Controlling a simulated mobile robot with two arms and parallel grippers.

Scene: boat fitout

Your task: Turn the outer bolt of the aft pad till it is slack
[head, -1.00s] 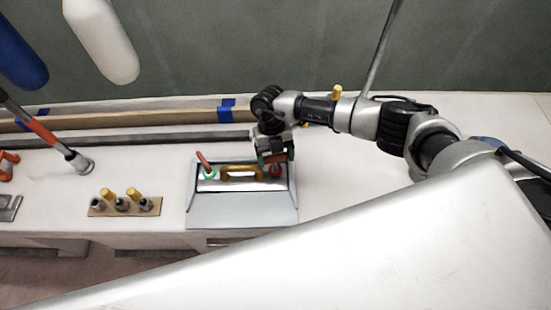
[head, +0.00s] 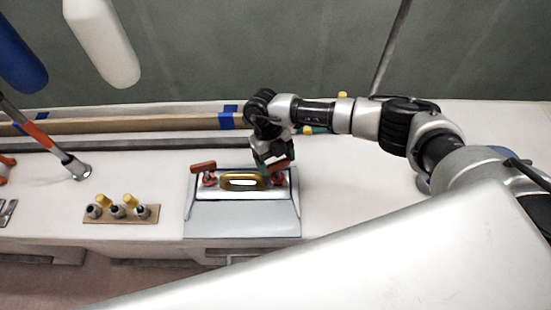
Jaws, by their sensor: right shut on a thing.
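A grey pad (head: 243,221) with a sloped front stands on the white counter. A gold oval handle or loop (head: 240,188) is in the middle of its raised bar. A bolt with a red lever (head: 203,167) is at the left end, its lever near level. A second red-levered bolt (head: 280,165) is at the right end. My right gripper (head: 268,166) points down there, shut on this right lever; its fingers partly hide it. Which bolt is the outer one I cannot tell. My left gripper is out of view.
A brown block with several grey and gold fittings (head: 121,216) lies to the left. An orange-and-grey pole (head: 50,146) leans on a round base farther left. A wooden strip with blue tape (head: 130,124) runs behind.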

